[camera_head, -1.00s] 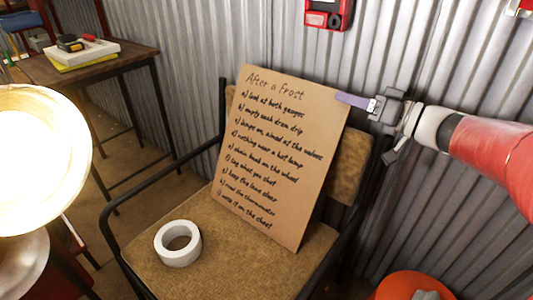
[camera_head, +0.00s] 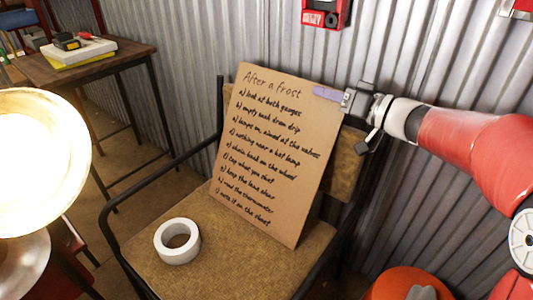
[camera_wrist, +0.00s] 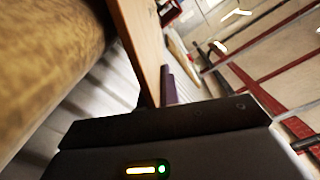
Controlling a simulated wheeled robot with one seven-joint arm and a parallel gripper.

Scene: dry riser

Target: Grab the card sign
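The card sign (camera_head: 270,155) is a brown board with handwritten lines under "After a frost". It leans upright on the chair seat against the backrest. My gripper (camera_head: 328,94) is at its upper right edge. One purple finger lies across the front of the card there. The other finger is not visible, so whether it is behind the card is hidden. In the wrist view the card (camera_wrist: 143,40) shows nearly edge-on, with the purple finger (camera_wrist: 168,86) close beside it. I cannot tell whether the finger touches it or whether the gripper is shut.
The chair (camera_head: 205,225) has a dark metal armrest and holds a white tape roll (camera_head: 177,241) on its seat. A bright lamp (camera_head: 40,150) stands at left. A small table (camera_head: 90,68) is behind. A corrugated wall (camera_head: 230,40) is close behind the chair.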

